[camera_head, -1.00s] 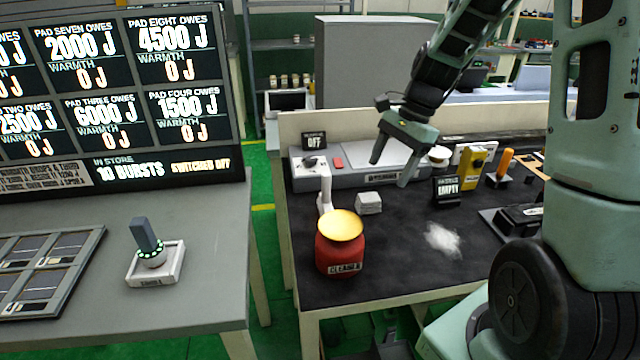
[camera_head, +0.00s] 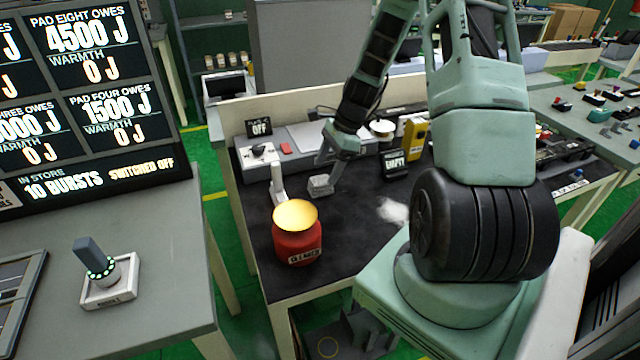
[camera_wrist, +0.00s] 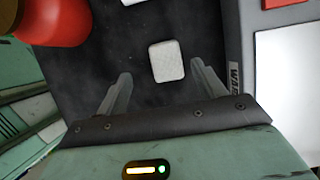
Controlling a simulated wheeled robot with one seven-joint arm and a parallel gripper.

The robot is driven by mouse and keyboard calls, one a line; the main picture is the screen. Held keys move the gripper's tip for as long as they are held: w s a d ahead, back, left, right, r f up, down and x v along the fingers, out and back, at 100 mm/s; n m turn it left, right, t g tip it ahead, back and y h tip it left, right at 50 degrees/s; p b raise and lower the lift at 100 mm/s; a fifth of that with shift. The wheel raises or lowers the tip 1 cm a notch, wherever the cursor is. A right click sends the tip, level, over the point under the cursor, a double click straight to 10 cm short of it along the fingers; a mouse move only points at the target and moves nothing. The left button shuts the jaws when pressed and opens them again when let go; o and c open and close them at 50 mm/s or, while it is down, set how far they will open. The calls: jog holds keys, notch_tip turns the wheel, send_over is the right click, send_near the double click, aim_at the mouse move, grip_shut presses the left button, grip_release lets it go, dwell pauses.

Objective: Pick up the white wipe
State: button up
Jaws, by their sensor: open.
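The white wipe appears to be the small pale folded block (camera_head: 321,186) on the black mat, behind and right of the red jar. It also shows in the wrist view (camera_wrist: 166,62), with rounded corners. My gripper (camera_head: 329,170) is over the mat, pointing down close to the block. In the wrist view my gripper (camera_wrist: 160,72) is open, with nothing between its fingers. The block lies just ahead of the fingertips, roughly centred between them. I cannot tell the exact height gap.
A red jar (camera_head: 297,243) with a yellow top stands near the front left. A white upright holder (camera_head: 277,184) is behind it. A grey unit (camera_head: 248,171) lies along the back. A fuzzy white patch (camera_head: 392,210) and a yellow device (camera_head: 414,138) are to the right.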

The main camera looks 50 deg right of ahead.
aim_at(321, 180)
jog(key=shift+w+d+p+x, duration=0.15)
jog(key=shift+p+x, duration=0.3)
jog(key=shift+x, duration=1.05)
jog(key=shift+w+d+p+x, duration=0.15)
jog(key=shift+p+x, duration=0.3)
jog(key=shift+x, duration=1.05)
jog(key=c, duration=1.1)
